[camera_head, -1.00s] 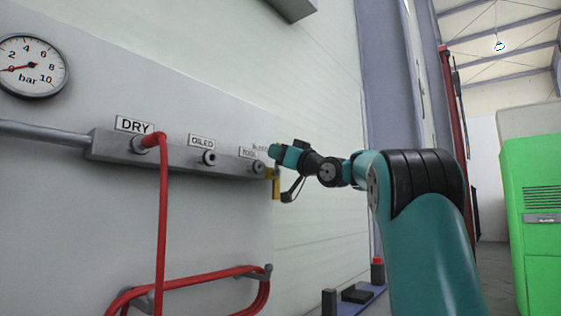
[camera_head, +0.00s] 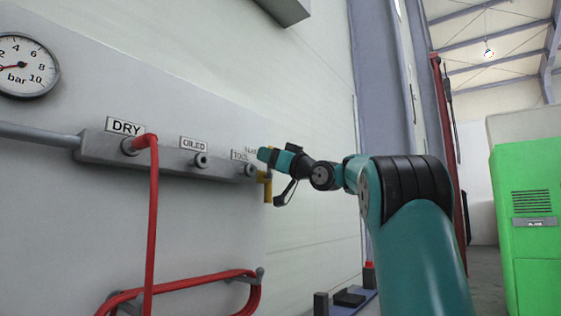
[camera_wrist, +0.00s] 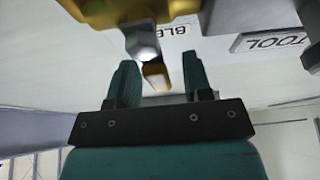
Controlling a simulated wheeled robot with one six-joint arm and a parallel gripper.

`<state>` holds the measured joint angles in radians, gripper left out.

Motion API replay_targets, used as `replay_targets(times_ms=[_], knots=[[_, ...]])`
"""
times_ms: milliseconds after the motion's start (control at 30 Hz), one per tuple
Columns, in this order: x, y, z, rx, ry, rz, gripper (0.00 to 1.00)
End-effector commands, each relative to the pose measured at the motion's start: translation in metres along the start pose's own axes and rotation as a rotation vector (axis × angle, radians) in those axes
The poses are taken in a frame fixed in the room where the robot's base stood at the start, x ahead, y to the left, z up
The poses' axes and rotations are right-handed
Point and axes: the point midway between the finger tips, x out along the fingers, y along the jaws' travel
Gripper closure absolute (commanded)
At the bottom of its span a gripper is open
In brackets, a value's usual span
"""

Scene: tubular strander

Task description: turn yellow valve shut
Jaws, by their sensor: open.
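The yellow valve (camera_head: 267,191) hangs at the right end of the grey manifold, with its handle pointing down. My gripper (camera_head: 266,155) is at the valve's upper part in the head view, partly covering it. In the wrist view, the yellow valve body (camera_wrist: 130,12) and a hex bolt lie just beyond the fingertips. My gripper (camera_wrist: 158,68) is open there, with its two teal fingers apart. I cannot tell whether the fingers touch the valve.
The grey manifold (camera_head: 172,158) carries DRY, OILED and TOOL ports on the wall. A red hose (camera_head: 152,225) hangs from the DRY port. A pressure gauge (camera_head: 24,66) is at upper left. A green cabinet (camera_head: 528,225) stands at right.

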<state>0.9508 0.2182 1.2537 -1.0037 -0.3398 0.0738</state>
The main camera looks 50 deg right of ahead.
Motion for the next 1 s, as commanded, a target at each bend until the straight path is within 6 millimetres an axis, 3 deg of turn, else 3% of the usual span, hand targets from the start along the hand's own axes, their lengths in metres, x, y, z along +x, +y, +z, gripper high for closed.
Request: replay_targets(times_ms=[167,667,1000], knots=[[-0.023,0.001,0.002,-0.002,0.001,0.005,0.54],[-0.151,0.002,0.003,-0.002,0.0,0.009,0.54],[-0.171,0.001,0.004,-0.003,0.0,0.001,0.54]])
